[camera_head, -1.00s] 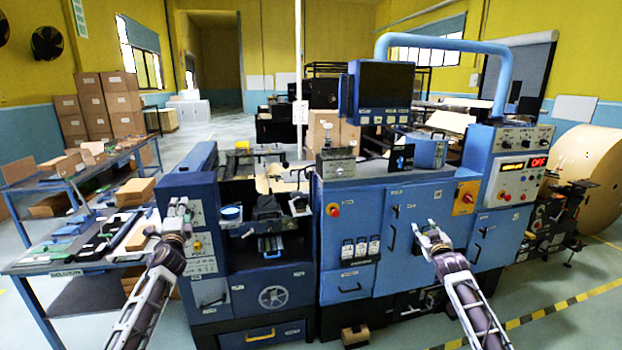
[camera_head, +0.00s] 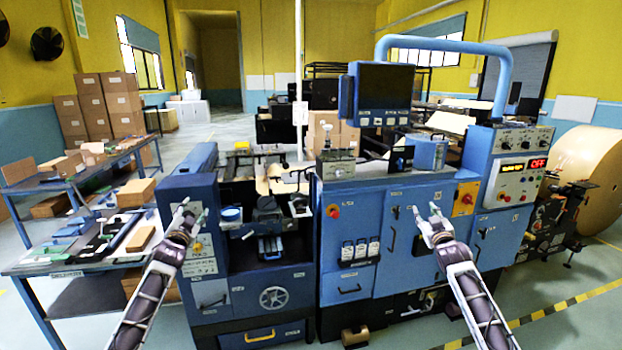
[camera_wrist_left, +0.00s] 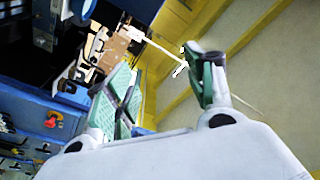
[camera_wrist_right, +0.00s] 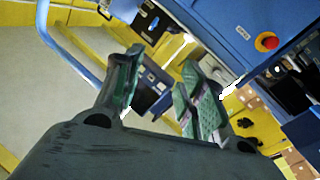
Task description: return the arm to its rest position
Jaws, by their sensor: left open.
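My left gripper (camera_head: 191,210) is in front of the left end of the blue machine (camera_head: 350,225), with its fingers pointing up. Its green-padded fingers (camera_wrist_left: 165,90) stand apart in the left wrist view, with nothing between them. My right gripper (camera_head: 426,216) is in front of the blue cabinet doors, also pointing up. Its fingers (camera_wrist_right: 158,92) are apart and empty in the right wrist view. Both arms come in from the bottom of the head view. Whether either gripper touches the machine cannot be told.
A blue work table (camera_head: 50,266) with boxes and tools stands at the left. A large kraft roll (camera_head: 590,165) is at the right. A monitor (camera_head: 384,87) and a control panel with a red display (camera_head: 522,165) top the machine. Yellow-black tape (camera_head: 570,305) marks the floor.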

